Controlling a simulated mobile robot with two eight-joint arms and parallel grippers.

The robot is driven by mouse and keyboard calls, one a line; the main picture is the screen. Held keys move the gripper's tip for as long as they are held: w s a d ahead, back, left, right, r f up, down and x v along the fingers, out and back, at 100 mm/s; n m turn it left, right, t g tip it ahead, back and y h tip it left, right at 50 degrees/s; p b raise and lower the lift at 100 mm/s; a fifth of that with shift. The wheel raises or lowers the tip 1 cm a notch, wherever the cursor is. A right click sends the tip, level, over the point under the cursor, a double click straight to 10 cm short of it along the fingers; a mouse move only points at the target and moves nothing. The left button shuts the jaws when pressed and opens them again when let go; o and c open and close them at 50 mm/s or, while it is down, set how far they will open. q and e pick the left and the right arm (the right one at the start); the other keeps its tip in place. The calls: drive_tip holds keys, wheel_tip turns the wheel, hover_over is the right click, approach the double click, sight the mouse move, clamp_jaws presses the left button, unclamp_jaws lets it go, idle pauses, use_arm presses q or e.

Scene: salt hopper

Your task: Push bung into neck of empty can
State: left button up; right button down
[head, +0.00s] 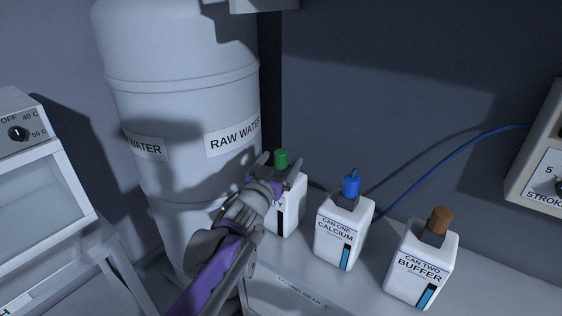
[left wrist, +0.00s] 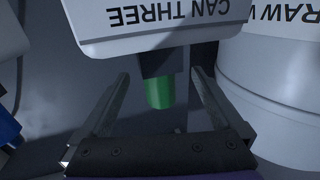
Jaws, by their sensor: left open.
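The white can (head: 290,213) labelled CAN THREE in the left wrist view (left wrist: 165,22) stands on the bench beside the big tank. In the head view only a letter Y of its lower label line shows beside my arm. A green bung (head: 281,158) sits upright at its dark neck; it also shows in the left wrist view (left wrist: 159,93). I cannot tell how deep it sits. My left gripper (head: 278,168) is open, with one finger on each side of the bung and neck, and gaps show in the left wrist view. My right gripper is not in view.
CAN ONE CALCIUM (head: 343,233) with a blue top (head: 351,187) and CAN TWO BUFFER (head: 421,265) with a brown bung (head: 440,220) stand to the right. The RAW WATER tank (head: 185,95) is close on the left. A blue hose (head: 450,157) runs along the wall.

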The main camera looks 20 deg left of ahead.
sight(279, 165)
use_arm(q)
drive_tip(key=shift+s+a, duration=0.15)
drive_tip(key=shift+s, duration=1.2)
drive_tip(key=shift+s+a, duration=0.1)
drive_tip(key=shift+s, duration=1.25)
drive_tip(key=s, duration=1)
drive_tip(key=shift+s+a, duration=0.4)
drive_tip(key=shift+a, duration=0.05)
